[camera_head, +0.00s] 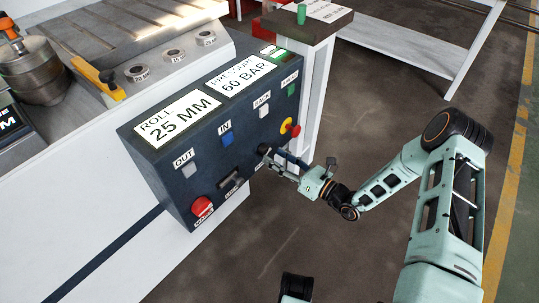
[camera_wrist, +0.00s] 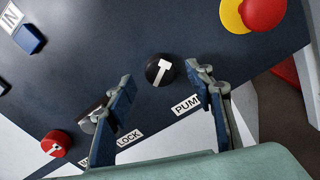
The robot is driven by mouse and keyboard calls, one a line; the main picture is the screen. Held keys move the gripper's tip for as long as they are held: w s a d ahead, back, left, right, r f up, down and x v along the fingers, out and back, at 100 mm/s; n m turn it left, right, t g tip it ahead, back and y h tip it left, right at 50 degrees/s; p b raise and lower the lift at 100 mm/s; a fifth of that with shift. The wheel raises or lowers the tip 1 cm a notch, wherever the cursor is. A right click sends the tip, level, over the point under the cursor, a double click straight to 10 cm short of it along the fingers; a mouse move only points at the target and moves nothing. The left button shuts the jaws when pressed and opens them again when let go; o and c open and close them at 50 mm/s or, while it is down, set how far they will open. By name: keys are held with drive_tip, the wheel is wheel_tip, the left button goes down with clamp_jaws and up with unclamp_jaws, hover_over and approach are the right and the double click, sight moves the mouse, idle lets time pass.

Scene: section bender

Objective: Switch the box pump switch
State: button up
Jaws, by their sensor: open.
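The dark blue control box (camera_head: 140,165) stands at the front of the machine. The pump switch is a round black knob with a white T-shaped mark; it shows in the wrist view (camera_wrist: 153,75), next to a label reading "PUM", the rest hidden by a finger. In the head view the knob (camera_head: 263,149) is small, at the box's lower right. My gripper (camera_head: 275,160) is open in front of the box. I cannot tell whether the tips touch the panel.
A red-and-yellow stop button (camera_head: 291,128) sits right of the pump switch. A lock switch (camera_head: 231,183) and a red knob (camera_head: 202,205) are to the left. Blue (camera_head: 227,139) and grey (camera_head: 189,170) buttons sit above. Open floor (camera_head: 270,240) lies in front.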

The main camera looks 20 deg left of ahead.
sight(267, 152)
drive_tip(key=shift+x, duration=1.75)
drive_tip(key=c, duration=1.2)
drive_tip(key=shift+o, duration=0.2)
